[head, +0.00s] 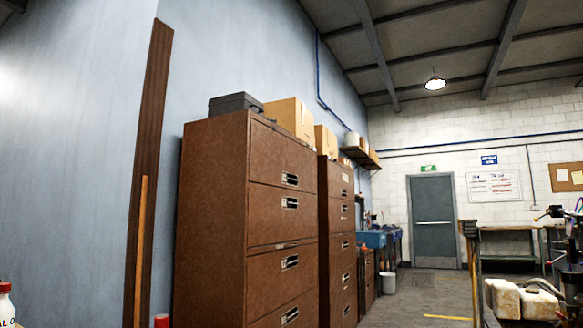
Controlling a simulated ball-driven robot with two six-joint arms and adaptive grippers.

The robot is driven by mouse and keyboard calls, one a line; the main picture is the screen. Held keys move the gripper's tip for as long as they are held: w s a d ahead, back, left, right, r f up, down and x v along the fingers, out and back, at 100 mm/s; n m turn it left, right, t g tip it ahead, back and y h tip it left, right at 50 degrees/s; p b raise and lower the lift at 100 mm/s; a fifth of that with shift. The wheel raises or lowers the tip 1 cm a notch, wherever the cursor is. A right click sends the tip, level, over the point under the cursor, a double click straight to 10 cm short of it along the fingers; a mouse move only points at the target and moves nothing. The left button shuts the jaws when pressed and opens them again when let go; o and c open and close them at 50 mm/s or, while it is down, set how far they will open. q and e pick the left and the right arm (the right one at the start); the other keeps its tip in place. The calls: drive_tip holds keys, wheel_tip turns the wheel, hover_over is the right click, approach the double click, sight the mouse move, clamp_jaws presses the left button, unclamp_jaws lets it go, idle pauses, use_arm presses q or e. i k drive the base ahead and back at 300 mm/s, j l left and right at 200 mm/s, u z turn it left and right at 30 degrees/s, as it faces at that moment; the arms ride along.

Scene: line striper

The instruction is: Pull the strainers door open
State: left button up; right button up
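No part that I can identify as the strainers door shows in the head view. At the right edge, part of a dark machine (570,265) with a handlebar (550,213) is cut off by the frame; I cannot tell whether it carries that door. Neither my left nor my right gripper is in view.
Tall brown drawer cabinets (213,220) stand along the blue wall, with a black case (236,103) and cardboard boxes (290,117) on top. A grey door (433,222) is shut in the far wall. Pale jugs (538,303) sit at right. Floor (415,300) between is clear.

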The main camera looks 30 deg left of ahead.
sight(276, 159)
drive_tip(key=i+j+u, duration=0.2)
drive_tip(key=i, duration=0.15)
drive_tip(key=i+j+u, duration=0.2)
drive_tip(key=i, duration=0.15)
drive_tip(key=i+j, duration=0.15)
drive_tip(key=i, duration=0.4)
drive_tip(key=i+j+u, duration=0.1)
drive_tip(key=i, duration=0.5)
drive_tip(key=i+z, duration=0.15)
drive_tip(key=i, duration=1.25)
